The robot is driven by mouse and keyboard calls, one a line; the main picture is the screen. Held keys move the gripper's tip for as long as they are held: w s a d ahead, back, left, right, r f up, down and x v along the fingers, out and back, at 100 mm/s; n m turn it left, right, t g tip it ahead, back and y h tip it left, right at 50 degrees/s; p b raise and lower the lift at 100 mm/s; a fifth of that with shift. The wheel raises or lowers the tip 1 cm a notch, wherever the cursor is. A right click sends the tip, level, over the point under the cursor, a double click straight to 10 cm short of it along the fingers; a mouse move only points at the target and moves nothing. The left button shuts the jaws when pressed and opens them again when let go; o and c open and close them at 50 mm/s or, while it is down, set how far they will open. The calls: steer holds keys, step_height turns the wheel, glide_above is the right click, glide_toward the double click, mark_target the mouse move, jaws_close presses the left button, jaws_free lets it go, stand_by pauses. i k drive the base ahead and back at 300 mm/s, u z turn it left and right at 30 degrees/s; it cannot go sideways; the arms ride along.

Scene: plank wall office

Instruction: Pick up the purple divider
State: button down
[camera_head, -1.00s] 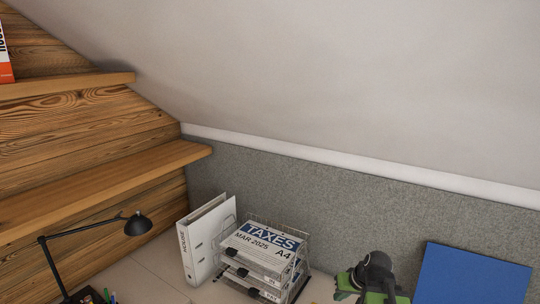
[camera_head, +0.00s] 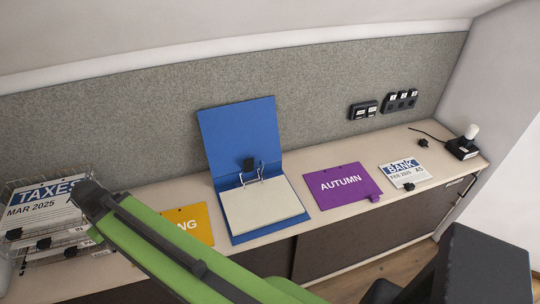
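The purple divider (camera_head: 340,187), marked AUTUMN, lies flat on the wooden counter, right of the open blue binder. A purple tab sticks out at its lower right corner. My green arm crosses the lower left of the view. My gripper's fingers cannot be made out, and nothing of my arm touches the divider. The blue binder (camera_head: 238,133) stands open with its lid leaning back and paper in its rings.
A yellow divider (camera_head: 199,222) lies left of the binder, partly hidden by my arm. A wire tray (camera_head: 22,248) of papers stands far left. A BANK sheet (camera_head: 404,172) with a black clip lies right. A black-based lamp (camera_head: 463,147) and cable sit at the right end. Sockets (camera_head: 400,101) are on the wall panel.

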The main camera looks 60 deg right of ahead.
mark_target(332, 187)
steer(key=z, duration=2.75)
